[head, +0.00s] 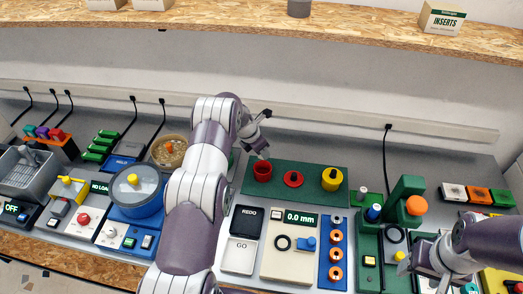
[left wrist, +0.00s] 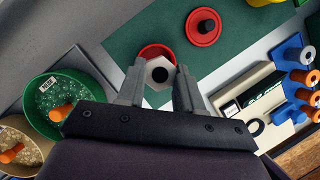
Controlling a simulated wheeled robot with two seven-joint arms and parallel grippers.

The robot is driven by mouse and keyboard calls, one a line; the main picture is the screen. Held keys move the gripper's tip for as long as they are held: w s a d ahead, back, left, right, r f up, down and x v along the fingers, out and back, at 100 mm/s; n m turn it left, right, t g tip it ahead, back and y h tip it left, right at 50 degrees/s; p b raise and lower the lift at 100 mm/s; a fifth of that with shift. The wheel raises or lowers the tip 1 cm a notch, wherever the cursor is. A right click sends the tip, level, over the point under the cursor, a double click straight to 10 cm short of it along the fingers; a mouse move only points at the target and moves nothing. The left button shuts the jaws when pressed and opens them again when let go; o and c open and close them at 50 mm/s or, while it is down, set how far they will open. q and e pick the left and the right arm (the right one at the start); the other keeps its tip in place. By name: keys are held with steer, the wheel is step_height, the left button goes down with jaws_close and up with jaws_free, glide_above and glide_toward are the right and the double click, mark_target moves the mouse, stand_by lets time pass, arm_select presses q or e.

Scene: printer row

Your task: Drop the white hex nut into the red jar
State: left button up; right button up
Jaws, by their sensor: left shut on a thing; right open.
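The white hex nut (left wrist: 160,64) is held between the fingers of my left gripper (left wrist: 158,82) in the left wrist view, its dark hole facing the camera. The gripper also shows in the head view (head: 261,152), just above the red jar (head: 262,173). In the left wrist view the jar's red rim (left wrist: 152,49) shows behind the nut, which hides much of its mouth. I cannot tell the height of the nut over the jar. My right gripper (head: 403,263) is open at the lower right, away from the jar.
The jar stands on a green board (head: 315,199) with a red lid with a black knob (head: 293,179) and a yellow jar (head: 332,180). A green machine (head: 406,190) stands to the right.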

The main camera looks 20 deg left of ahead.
mark_target(261, 158)
arm_select(q)
step_height(261, 158, down, 5)
steer(key=shift+w+r+b, duration=0.1)
steer(key=shift+r+b, duration=0.05)
steer(key=shift+b, duration=1)
steer(key=shift+f+b, duration=0.4)
steer(key=shift+f, duration=0.25)
arm_select(e)
steer(key=shift+f, duration=2)
arm_select(q)
steer(key=o, duration=1.1)
step_height(261, 158, up, 7)
steer(key=p, duration=0.5)
steer(key=shift+r, duration=0.15)
arm_select(e)
step_height(261, 158, up, 5)
steer(key=shift+f, duration=0.2)
